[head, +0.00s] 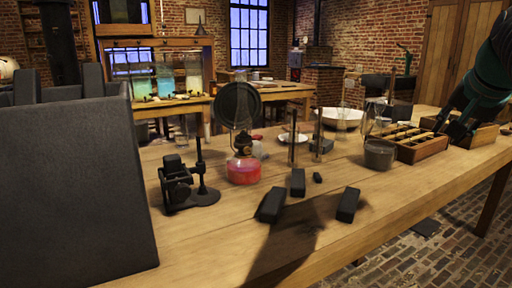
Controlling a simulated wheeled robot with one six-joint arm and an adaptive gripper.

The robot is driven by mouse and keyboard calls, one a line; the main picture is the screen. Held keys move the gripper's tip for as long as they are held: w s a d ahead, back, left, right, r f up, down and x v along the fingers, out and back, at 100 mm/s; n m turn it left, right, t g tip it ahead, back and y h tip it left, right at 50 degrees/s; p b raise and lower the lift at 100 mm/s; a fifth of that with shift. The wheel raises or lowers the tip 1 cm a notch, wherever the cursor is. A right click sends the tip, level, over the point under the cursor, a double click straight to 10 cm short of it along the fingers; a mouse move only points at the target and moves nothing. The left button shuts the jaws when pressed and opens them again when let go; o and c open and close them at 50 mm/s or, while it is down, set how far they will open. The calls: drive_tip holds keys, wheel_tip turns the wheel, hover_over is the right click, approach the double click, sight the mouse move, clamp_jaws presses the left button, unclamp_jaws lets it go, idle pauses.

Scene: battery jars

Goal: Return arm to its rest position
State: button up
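My arm reaches in from the upper right edge, with a teal link showing. My dark gripper (456,126) points down and left, over or beside the right end of a wooden compartment tray (420,150) on the workbench. Its fingers are small and dark against the tray, so I cannot tell how far apart they are or whether anything is between them.
The wooden workbench (330,235) holds dark blocks (348,204), a lamp with a red base (243,170), a black stand device (178,186), a grey cup (380,154) and a white bowl (342,118). A large dark box (75,190) fills the left. The front right bench is clear.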

drive_tip(key=s+a+f+n+g+y, duration=0.1)
drive_tip(key=s+a+f+n, duration=0.15)
drive_tip(key=a+f, duration=0.45)
drive_tip(key=s+a+f+n+g, duration=0.15)
drive_tip(key=s+f, duration=0.25)
drive_tip(key=f, duration=0.7)
drive_tip(key=s+a+f+n+y, duration=0.1)
drive_tip(key=s+a+f+n, duration=0.4)
drive_tip(key=s+a+f, duration=0.5)
drive_tip(key=a+f, duration=0.1)
drive_tip(key=a, duration=0.2)
drive_tip(key=shift+s+a+f+n+y, duration=0.2)
drive_tip(key=shift+s+f+n+y, duration=0.1)
drive_tip(key=shift+n, duration=0.1)
